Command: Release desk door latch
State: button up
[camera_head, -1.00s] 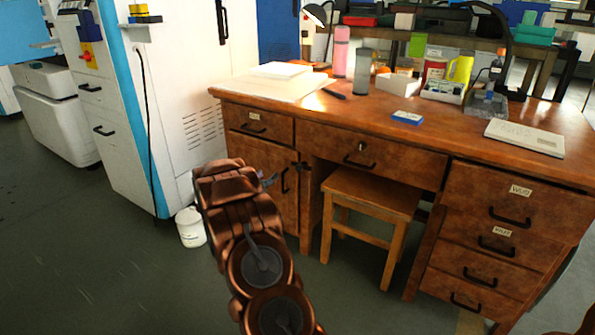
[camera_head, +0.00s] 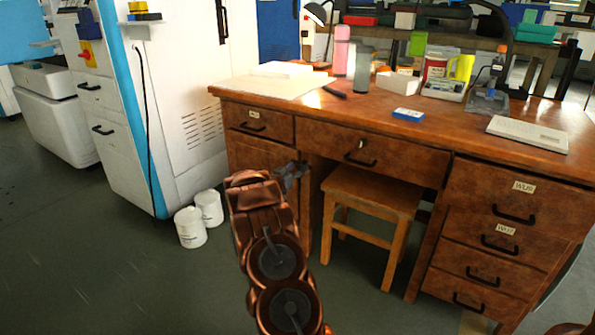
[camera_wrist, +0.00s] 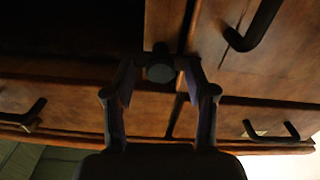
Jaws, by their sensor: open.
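The wooden desk (camera_head: 420,175) has a cabinet door (camera_head: 250,155) at its left, below a small drawer. The door also shows in the wrist view (camera_wrist: 222,40), with its black handle (camera_wrist: 255,25) at upper right. A dark round latch knob (camera_wrist: 160,71) sits by the door's edge, next to the dark knee space. My gripper (camera_head: 292,172) is in front of the door's right edge and hides its handle and the latch in the head view. In the wrist view my gripper (camera_wrist: 160,82) is open, one finger on each side of the knob. I cannot tell whether they touch it.
A wooden stool (camera_head: 372,195) stands under the desk, right of my gripper. Two white tubs (camera_head: 190,228) (camera_head: 209,208) stand on the floor by the white machine (camera_head: 185,90). Bottles and boxes stand on the desktop. The floor at front left is clear.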

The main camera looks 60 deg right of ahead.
jog(key=shift+d, duration=0.3)
